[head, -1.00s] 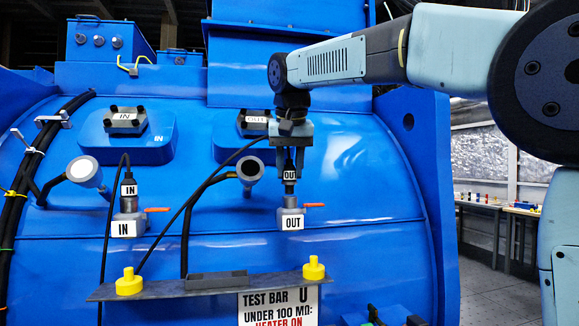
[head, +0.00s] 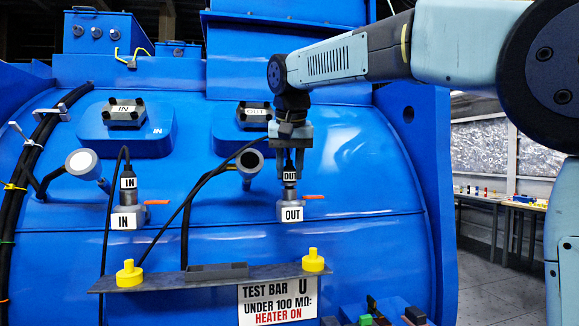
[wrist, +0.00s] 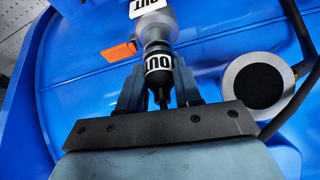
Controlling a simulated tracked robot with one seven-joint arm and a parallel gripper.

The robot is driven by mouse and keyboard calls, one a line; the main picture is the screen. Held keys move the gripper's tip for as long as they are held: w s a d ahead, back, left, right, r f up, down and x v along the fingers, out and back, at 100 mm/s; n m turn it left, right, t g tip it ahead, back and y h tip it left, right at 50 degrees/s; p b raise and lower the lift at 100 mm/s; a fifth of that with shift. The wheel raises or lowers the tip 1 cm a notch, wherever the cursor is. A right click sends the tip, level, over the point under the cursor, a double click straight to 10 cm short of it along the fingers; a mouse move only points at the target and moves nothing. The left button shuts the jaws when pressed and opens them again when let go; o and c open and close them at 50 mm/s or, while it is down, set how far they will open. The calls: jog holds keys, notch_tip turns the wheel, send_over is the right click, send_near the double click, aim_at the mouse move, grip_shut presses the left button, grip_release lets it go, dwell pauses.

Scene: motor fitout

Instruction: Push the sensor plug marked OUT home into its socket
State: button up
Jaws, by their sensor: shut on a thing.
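The OUT sensor plug (head: 290,177) is a dark plug with a white OUT label. My gripper (head: 290,167) points down and is shut on it from above. The plug stands upright and meets the top of the grey OUT socket (head: 292,207), which has a white label and an orange lever. In the wrist view, the plug (wrist: 158,65) sits between my fingers, in line with the socket (wrist: 155,30), with no clear gap. How deep its end goes is hidden inside. The spacing of its labels resembles that of the IN plug (head: 128,184) in its socket (head: 127,216).
A black cable runs left from near my gripper. A round gauge-like fitting (head: 250,162) stands close left of it. Below, the test bar (head: 190,282) carries two yellow knobs (head: 129,273). A blue box with the OUT plate (head: 256,109) is behind. Free room lies to the right.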

jog(key=shift+f, duration=0.35)
jog(key=o, duration=1.1)
jog(key=shift+o, duration=0.2)
jog(key=v, duration=1.3)
jog(key=shift+s+r, duration=0.15)
jog(key=shift+r, duration=0.15)
